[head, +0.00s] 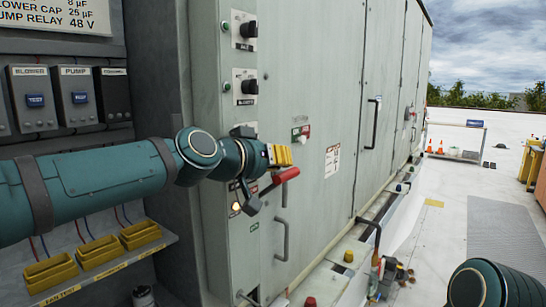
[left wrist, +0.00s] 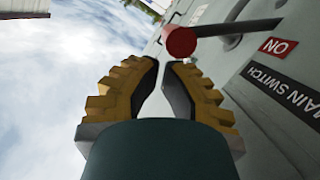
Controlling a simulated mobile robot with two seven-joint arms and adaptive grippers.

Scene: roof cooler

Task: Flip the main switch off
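The main switch has a red handle (head: 285,176) that sticks out from the grey cabinet near its left edge. In the left wrist view, the round red end of the handle (left wrist: 180,42) lies just beyond the fingertips, on a grey stem. A red ON label (left wrist: 279,46) and a black MAIN SWITCH label (left wrist: 285,88) are beside it. My right gripper is out of view.
The cabinet carries black knobs (head: 248,29) above the switch and a grey door handle (head: 281,239) below. A shelf with yellow bins (head: 99,251) lies under my left arm. Caps and fittings (head: 348,256) line the ledge below. Open roof lies to the right.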

